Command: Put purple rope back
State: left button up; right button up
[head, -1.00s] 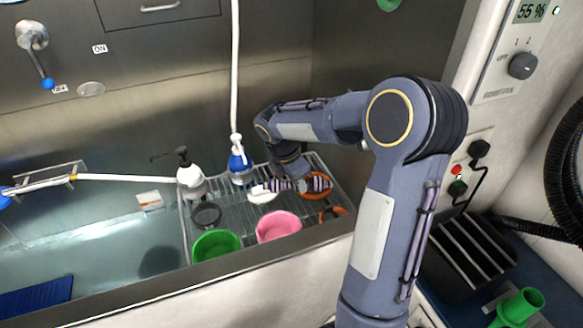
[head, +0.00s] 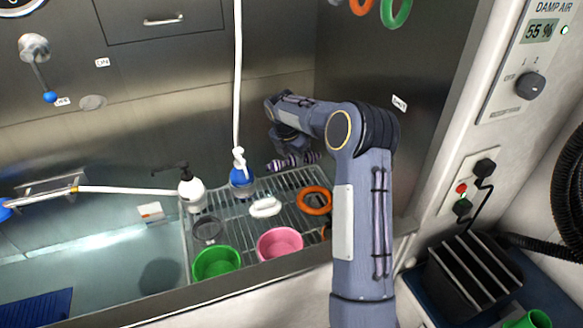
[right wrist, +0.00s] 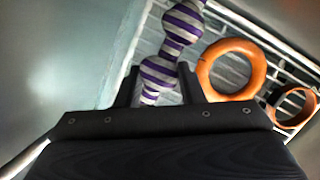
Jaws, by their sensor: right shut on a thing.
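The purple rope (head: 298,161) is a knotted purple-and-grey striped toy. My right gripper (head: 290,158) is shut on it and holds it above the back of the wire rack. In the right wrist view the rope (right wrist: 172,62) sticks out from between the two fingers of the gripper (right wrist: 160,84), and the rack shows beyond it. My left gripper is not in view.
The rack (head: 240,215) carries an orange ring (head: 314,200), a white item (head: 265,207), a pink bowl (head: 280,246), a green bowl (head: 216,264) and bottles (head: 191,190). Orange (head: 361,5) and green (head: 396,12) rings hang on the right wall.

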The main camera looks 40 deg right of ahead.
aim_at(286, 163)
jog(key=shift+w+d+f, duration=0.3)
jog(key=shift+w+f, duration=0.5)
jog(key=shift+f, duration=2.7)
jog(key=shift+f, duration=0.15)
jog(key=o, duration=1)
jog(key=shift+o, duration=0.2)
jog(key=v, duration=1.2)
